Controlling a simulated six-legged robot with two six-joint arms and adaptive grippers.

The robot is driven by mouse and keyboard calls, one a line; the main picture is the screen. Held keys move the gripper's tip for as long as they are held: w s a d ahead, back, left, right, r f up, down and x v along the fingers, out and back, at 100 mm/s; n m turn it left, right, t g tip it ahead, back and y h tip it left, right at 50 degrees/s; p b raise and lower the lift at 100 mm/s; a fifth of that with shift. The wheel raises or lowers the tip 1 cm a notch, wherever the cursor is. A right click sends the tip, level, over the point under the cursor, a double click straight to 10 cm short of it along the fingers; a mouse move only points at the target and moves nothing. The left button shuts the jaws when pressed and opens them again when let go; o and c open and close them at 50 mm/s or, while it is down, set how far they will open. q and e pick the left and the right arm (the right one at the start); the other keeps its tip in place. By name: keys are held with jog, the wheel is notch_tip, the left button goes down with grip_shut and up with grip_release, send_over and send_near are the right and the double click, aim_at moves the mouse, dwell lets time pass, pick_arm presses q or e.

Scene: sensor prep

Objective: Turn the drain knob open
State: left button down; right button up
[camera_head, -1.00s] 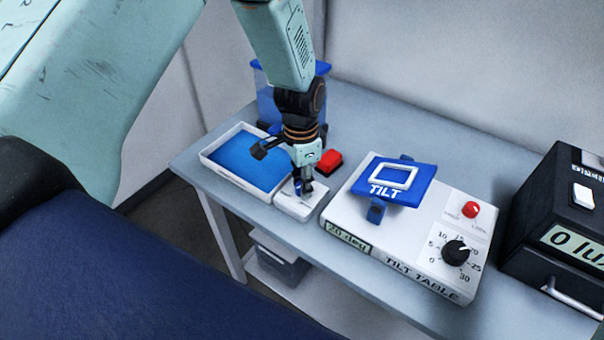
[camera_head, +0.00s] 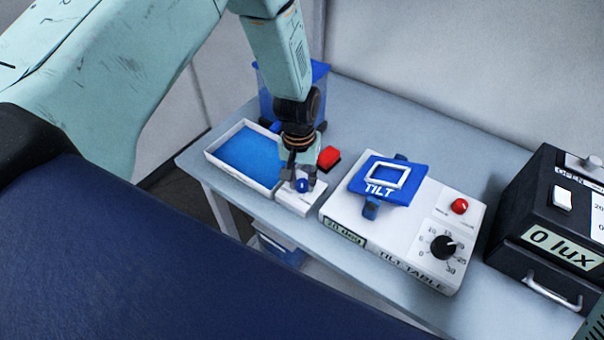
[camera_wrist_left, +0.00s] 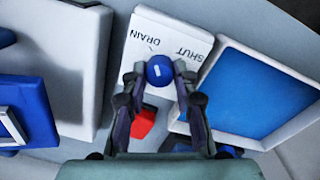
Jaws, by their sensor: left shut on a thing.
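The drain knob (camera_head: 303,186) is a round blue knob with a white mark, on a small white box (camera_head: 292,203) beside the blue-filled tray. In the left wrist view the knob (camera_wrist_left: 160,70) sits on the white panel (camera_wrist_left: 150,28), near the printed words DRAIN and SHUT. My left gripper (camera_head: 303,184) points down over the box, and its two fingers are shut on the knob from either side. The fingers also show in the left wrist view (camera_wrist_left: 160,76). I cannot tell where the knob's mark points among the labels. My right gripper is not in view.
A white tray (camera_head: 209,153) with blue inside stands left of the box. A red block (camera_head: 329,157) lies behind it. A white tilt table (camera_head: 338,222) with a blue TILT plate is close on the right. A black lux box (camera_head: 520,225) stands farther right.

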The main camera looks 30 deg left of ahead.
aim_at(300, 182)
pick_arm(q)
jog(key=shift+w+r+n+p, duration=0.1)
jog(key=shift+n+p, duration=0.15)
jog(key=shift+n, duration=0.35)
jog(key=shift+w+r+n+p, duration=0.1)
jog(key=shift+n+p, duration=0.1)
jog(key=shift+n, duration=0.4)
jog(key=c, duration=1.4)
grip_release()
jog(key=o, duration=0.4)
jog(key=shift+s+f, duration=0.15)
jog(key=r, duration=1.2)
jog(key=shift+s+a, duration=0.1)
jog(key=shift+a, duration=0.15)
